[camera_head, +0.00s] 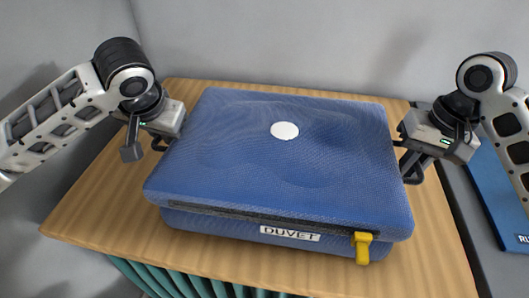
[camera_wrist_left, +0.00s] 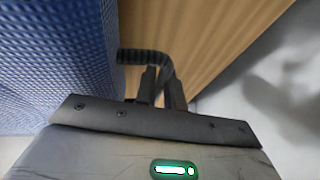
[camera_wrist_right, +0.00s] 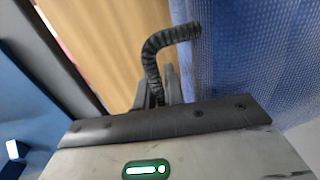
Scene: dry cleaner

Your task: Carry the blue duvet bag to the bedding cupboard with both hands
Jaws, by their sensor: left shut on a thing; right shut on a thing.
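The blue duvet bag (camera_head: 285,165) lies flat on a wooden table top (camera_head: 110,195) in the head view. It has a white round spot on top, a "DUVET" label and a yellow tag at the front. My left gripper (camera_head: 158,143) is at the bag's left side, shut on a black side handle, which shows in the left wrist view (camera_wrist_left: 150,57). My right gripper (camera_head: 408,160) is at the bag's right side, shut on the other black handle, seen in the right wrist view (camera_wrist_right: 154,55). The bag's underside is hidden. No cupboard is identifiable.
A grey wall (camera_head: 270,40) stands close behind the table. A dark surface with a blue flat item (camera_head: 503,195) is at the right. Green pleated material (camera_head: 160,277) hangs below the table's front edge. Bare wood shows around the bag.

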